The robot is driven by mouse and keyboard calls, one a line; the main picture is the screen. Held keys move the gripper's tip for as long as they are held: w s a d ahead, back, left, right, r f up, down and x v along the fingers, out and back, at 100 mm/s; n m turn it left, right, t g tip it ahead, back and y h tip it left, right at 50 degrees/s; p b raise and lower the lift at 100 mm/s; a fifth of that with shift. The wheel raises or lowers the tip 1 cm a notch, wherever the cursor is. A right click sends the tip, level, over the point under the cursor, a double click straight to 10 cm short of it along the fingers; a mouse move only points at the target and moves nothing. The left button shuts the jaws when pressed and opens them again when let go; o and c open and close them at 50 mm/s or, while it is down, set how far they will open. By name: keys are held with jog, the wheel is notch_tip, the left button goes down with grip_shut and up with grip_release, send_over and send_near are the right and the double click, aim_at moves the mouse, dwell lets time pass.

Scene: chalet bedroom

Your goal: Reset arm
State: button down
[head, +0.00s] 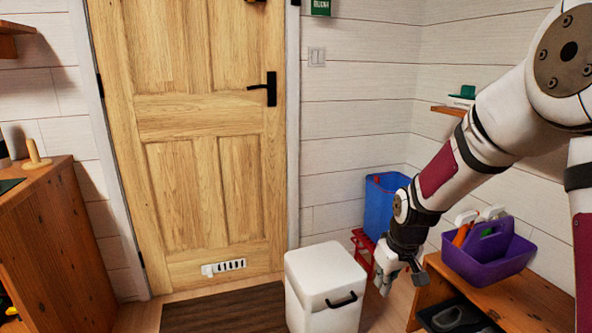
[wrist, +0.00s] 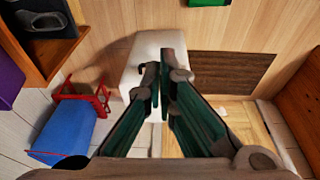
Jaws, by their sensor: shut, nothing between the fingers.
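My gripper (head: 388,282) hangs at the lower end of my arm, pointing down, beside the right side of a white box with a dark handle (head: 322,292). In the wrist view my gripper (wrist: 159,92) shows two dark green fingers with their tips close together and nothing between them. The white box (wrist: 142,58) appears beyond the fingers in that view, partly hidden by them. I cannot tell whether the gripper touches the box.
A wooden bench (head: 520,283) with a purple caddy (head: 500,262) stands at right. A blue bin (head: 382,205) and red frame (head: 361,245) are behind the box. A closed wooden door (head: 190,150), a dark mat (head: 225,312) and a wooden cabinet (head: 55,250) are leftward.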

jog(key=s+r+m+g, duration=0.1)
jog(key=s+r, duration=0.6)
jog(key=s, duration=0.2)
jog(key=s+r+m, duration=0.1)
jog(key=s+r, duration=0.6)
jog(key=s, duration=0.3)
jog(key=s+a+r+m+g, duration=0.1)
jog(key=s+r, duration=0.1)
jog(key=s, duration=0.8)
jog(key=s+a+r+m+g, duration=0.1)
jog(key=s, duration=1)
notch_tip(320, 180, up, 34)
jog(key=t+p, duration=0.4)
jog(key=p, duration=2.9)
jog(key=shift+w+d+r, duration=0.2)
jog(key=shift+d, duration=0.2)
